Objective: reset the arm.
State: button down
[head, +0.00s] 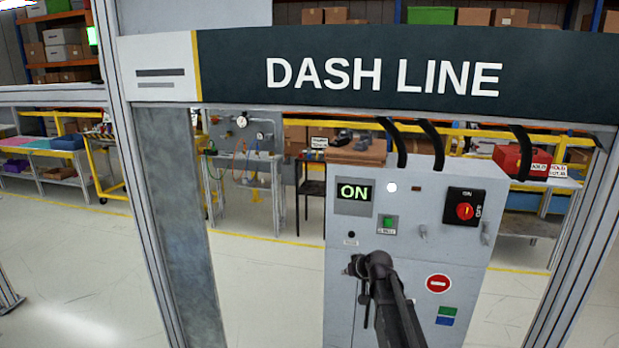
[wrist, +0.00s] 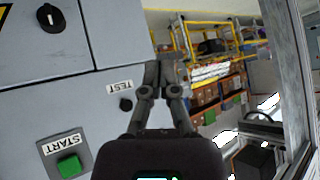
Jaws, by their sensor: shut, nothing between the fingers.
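My gripper (wrist: 166,72) shows in the wrist view with its two fingers close together, shut and empty. It points past the right edge of the grey control cabinet (wrist: 110,60), apart from the green button (wrist: 68,166) under the START label and the black button (wrist: 126,104) by the TEST label. In the head view my dark arm (head: 392,300) reaches up in front of the lower cabinet (head: 340,300). Its end is beside the cabinet's left part, below the green button (head: 387,223); the fingertips are hard to make out there.
The cabinet carries a lit ON display (head: 354,192), a white lamp (head: 391,187) and a red rotary switch (head: 464,211). A metal post (head: 182,220) stands to the left, and the DASH LINE sign (head: 400,75) spans above. Open floor (head: 265,290) lies left of the cabinet.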

jog(key=s+d+f+g+h, duration=0.1)
jog(key=s+f+g, duration=0.1)
jog(key=s, duration=0.8)
jog(key=s+d+f+m+g+h, duration=0.1)
jog(key=s+f+g+h, duration=0.1)
jog(key=s, duration=0.8)
jog(key=s+d+f+m+g+h, duration=0.1)
jog(key=s+g, duration=0.3)
jog(key=s, duration=0.6)
jog(key=shift+d+f+h, duration=0.3)
jog(key=shift+f, duration=0.25)
jog(key=shift+w, duration=0.1)
